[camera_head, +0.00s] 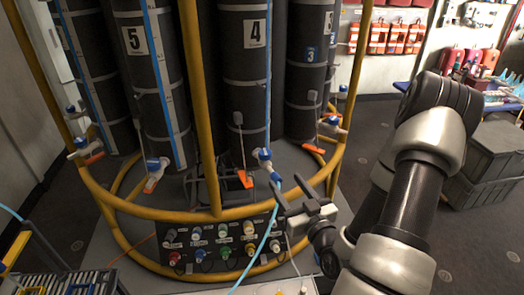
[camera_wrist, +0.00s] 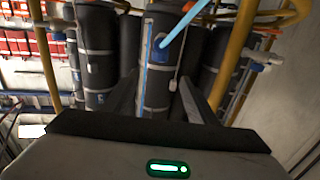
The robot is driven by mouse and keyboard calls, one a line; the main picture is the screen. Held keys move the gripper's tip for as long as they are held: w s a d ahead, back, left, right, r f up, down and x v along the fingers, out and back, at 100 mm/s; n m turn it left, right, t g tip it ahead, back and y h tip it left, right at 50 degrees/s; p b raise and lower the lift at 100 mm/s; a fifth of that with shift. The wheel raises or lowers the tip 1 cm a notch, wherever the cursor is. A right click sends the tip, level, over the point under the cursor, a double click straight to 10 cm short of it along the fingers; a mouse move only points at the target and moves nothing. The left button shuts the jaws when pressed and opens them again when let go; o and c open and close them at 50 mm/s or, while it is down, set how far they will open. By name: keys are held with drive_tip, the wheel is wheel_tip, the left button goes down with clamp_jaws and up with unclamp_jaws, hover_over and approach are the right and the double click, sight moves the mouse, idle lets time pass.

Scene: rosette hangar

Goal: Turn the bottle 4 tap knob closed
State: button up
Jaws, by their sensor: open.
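Bottle 4 (camera_head: 247,75) is a dark upright cylinder with a white "4" label, in the middle of the head view. Its tap (camera_head: 264,156), blue and white, sticks out low on the bottle's right side. An orange lever (camera_head: 246,179) hangs just left of the tap. My gripper (camera_head: 291,194) is open and empty, below and right of the tap, apart from it. In the wrist view its two dark fingers (camera_wrist: 163,98) point toward a dark bottle (camera_wrist: 158,60) with a blue stripe.
A yellow ring frame (camera_head: 208,214) with uprights surrounds the bottles. A black panel of coloured knobs (camera_head: 220,246) hangs below the front rail. A light blue hose (camera_head: 265,243) runs down beside my gripper. Bottle 5 (camera_head: 145,80) stands left. Grey crates (camera_head: 487,165) are at right.

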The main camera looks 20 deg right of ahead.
sight(267, 156)
drive_tip(key=w+b, duration=0.7)
drive_tip(key=w, duration=1)
drive_tip(key=shift+w+a, duration=0.15)
drive_tip(key=shift+a, duration=0.05)
drive_tip(key=c, duration=1.1)
